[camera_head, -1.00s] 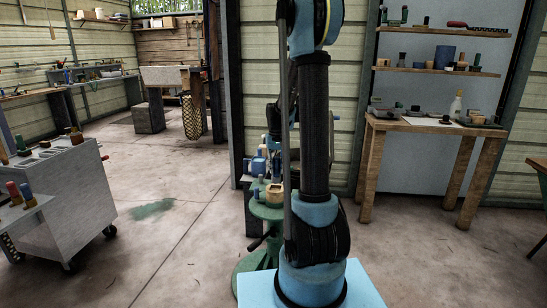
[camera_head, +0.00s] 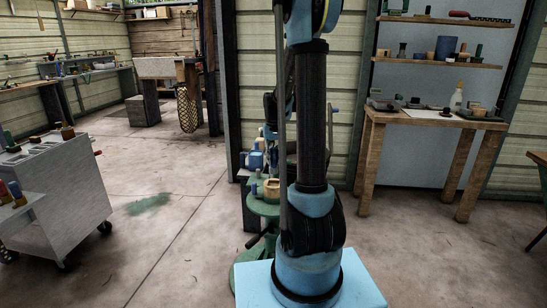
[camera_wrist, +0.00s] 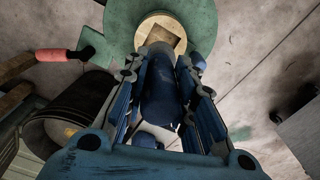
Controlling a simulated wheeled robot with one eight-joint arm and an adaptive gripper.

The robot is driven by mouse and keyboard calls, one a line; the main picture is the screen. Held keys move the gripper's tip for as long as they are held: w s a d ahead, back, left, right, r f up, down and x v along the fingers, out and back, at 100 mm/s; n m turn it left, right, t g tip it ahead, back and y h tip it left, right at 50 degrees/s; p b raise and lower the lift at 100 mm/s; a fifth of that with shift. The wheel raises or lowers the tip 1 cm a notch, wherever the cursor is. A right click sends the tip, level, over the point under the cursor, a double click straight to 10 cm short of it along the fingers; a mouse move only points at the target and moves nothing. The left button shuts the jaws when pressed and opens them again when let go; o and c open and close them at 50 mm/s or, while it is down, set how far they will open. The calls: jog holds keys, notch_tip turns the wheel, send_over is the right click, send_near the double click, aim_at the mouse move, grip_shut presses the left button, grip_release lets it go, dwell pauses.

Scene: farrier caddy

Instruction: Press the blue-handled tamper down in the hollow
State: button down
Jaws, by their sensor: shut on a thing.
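The blue-handled tamper (camera_wrist: 160,88) lies between the fingers of my gripper (camera_wrist: 168,58) in the wrist view. My gripper is shut on its blue handle. A pale round wooden block (camera_wrist: 143,34) with a squarish hollow (camera_wrist: 160,38) shows just beyond the fingertips. I cannot tell whether the tamper's lower end touches the hollow, as the handle and fingers cover it. The block rests on a round green stand (camera_wrist: 205,17).
A red-handled tool (camera_wrist: 62,55) and a dark round container (camera_wrist: 70,122) are left of the gripper in the wrist view. In the head view, a grey wheeled cart (camera_head: 62,200) stands left and a wooden bench (camera_head: 430,120) right. The floor between cart and stand is clear.

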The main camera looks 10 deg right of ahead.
aim_at(274, 171)
jog(key=shift+f, duration=2.25)
jog(key=shift+f, duration=1.3)
jog(key=shift+s, duration=0.1)
dwell(3.9)
jog(key=c, duration=1.2)
grip_release()
jog(key=shift+c, duration=0.2)
